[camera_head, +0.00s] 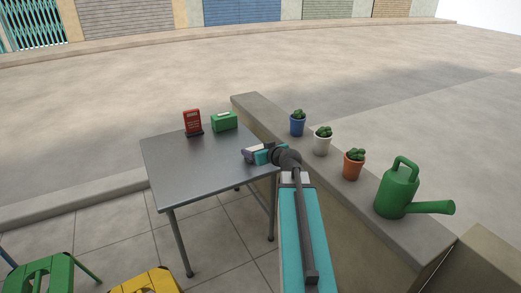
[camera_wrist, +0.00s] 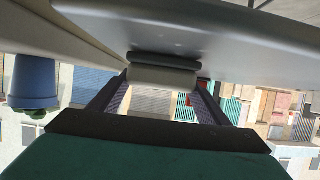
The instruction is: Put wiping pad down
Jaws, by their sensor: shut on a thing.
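The wiping pad (camera_wrist: 163,76) is a small grey block with a paler face and a darker layer on the table side. It sits between the two fingers of my gripper (camera_wrist: 160,92) in the wrist view, which is upside down. My gripper (camera_head: 250,153) is shut on the pad at the right part of the grey metal table (camera_head: 190,165). The table's surface also fills the top of the wrist view (camera_wrist: 230,45). The pad is at or just above the tabletop; I cannot tell whether it touches. In the head view the pad is small and mostly hidden by the gripper.
A red sign (camera_head: 192,121) and a green box (camera_head: 224,122) stand at the table's back. A low wall (camera_head: 300,165) on the right bears blue (camera_head: 297,126), white (camera_head: 322,144) and orange (camera_head: 353,167) cactus pots and a green watering can (camera_head: 398,192). The table's left and middle are clear.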

